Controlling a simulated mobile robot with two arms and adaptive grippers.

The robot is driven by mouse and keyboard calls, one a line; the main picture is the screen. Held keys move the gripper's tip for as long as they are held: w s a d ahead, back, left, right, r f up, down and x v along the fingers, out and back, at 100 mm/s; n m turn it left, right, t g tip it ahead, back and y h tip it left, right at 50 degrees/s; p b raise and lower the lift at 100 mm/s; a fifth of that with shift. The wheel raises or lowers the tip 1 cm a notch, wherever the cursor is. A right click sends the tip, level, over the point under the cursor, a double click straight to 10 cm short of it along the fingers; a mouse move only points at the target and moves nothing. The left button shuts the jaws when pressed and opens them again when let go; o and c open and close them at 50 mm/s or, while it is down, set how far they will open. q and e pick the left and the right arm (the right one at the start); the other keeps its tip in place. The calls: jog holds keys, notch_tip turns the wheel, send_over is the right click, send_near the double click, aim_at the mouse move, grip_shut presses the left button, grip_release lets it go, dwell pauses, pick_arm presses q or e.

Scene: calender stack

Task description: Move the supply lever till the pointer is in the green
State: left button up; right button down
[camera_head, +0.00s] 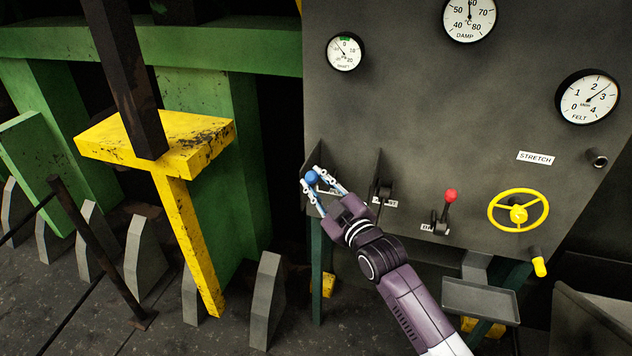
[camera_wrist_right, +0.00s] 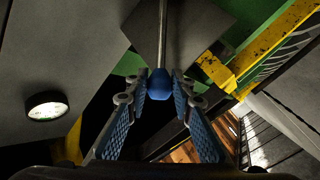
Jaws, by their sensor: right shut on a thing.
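The supply lever's blue knob (camera_head: 311,178) is at the lower left of the grey panel (camera_head: 430,120). My right gripper (camera_head: 315,180) is shut on it. In the right wrist view the blue knob (camera_wrist_right: 159,86) sits between the fingertips, with its thin metal rod (camera_wrist_right: 162,35) running up behind it. The small gauge (camera_head: 344,52) at the panel's upper left has a green patch at the top. Its thin pointer seems to lean up and left of the green. The lever's label is hidden by my gripper. My left gripper is not in view.
A red-knobbed lever (camera_head: 450,196), a dark lever (camera_head: 385,190) and a yellow handwheel (camera_head: 518,210) lie to the right. Gauges DAMP (camera_head: 469,17) and FELT (camera_head: 587,97) are above. A yellow post (camera_head: 185,220) and green frame stand left. A tray (camera_head: 481,300) is below.

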jog(key=shift+s+a+f+n+t+y+b, duration=0.1)
jog(key=shift+s+f+n+t+y+b, duration=0.25)
jog(key=shift+f+b, duration=0.8)
jog(key=shift+s+a+f+n+t+y+b, duration=0.15)
jog(key=shift+s+f+n+t+b, duration=0.25)
jog(key=shift+b, duration=1.3)
jog(key=shift+s+a+f+n+t+y+b, duration=0.1)
jog(key=shift+s+f+n+t+y+b, duration=0.2)
jog(key=shift+f+n+b, duration=0.8)
jog(key=shift+s+r+m+b, duration=0.1)
jog(key=shift+s+m+b, duration=0.15)
jog(key=shift+b, duration=0.75)
jog(key=shift+a, duration=0.1)
jog(key=c, duration=1.7)
grip_release()
jog(key=shift+o, duration=0.2)
jog(key=v, duration=1.2)
